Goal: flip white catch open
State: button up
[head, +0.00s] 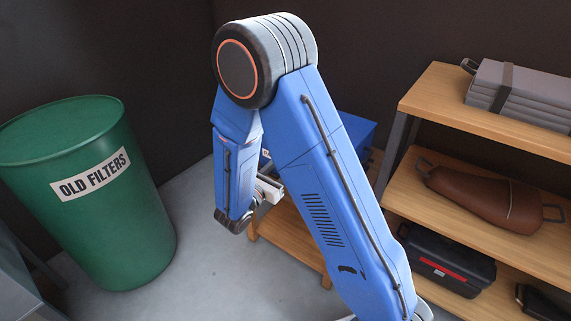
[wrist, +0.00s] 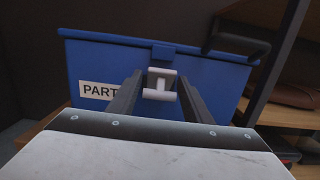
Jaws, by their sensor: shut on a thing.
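A blue box (wrist: 210,72) with a label reading "PART", the rest of it hidden, fills the middle of the wrist view. The white catch (wrist: 160,83) is on its front, below a small blue tab at the rim. My gripper (wrist: 160,79) has one dark finger on each side of the catch and is shut on it. I cannot tell how far the catch is tilted. In the head view the box (head: 357,131) is mostly behind my arm, and the catch cannot be made out.
The box stands on a low wooden bench (head: 285,245). A green drum (head: 105,215) marked "OLD FILTERS" stands at the left. At the right, a wooden shelf unit (head: 480,125) holds grey cases, a brown bag (head: 485,197) and a black toolbox (head: 445,268). Bare floor lies between drum and bench.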

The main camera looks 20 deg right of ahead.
jog(key=shift+s+a+f+t+h, duration=0.15)
jog(key=shift+f+t+h, duration=0.5)
jog(key=shift+t+h, duration=0.4)
jog(key=o, duration=0.9)
jog(key=v, duration=1.7)
jog(key=shift+a+f, duration=0.15)
jog(key=shift+a, duration=0.1)
jog(key=shift+c, duration=0.2)
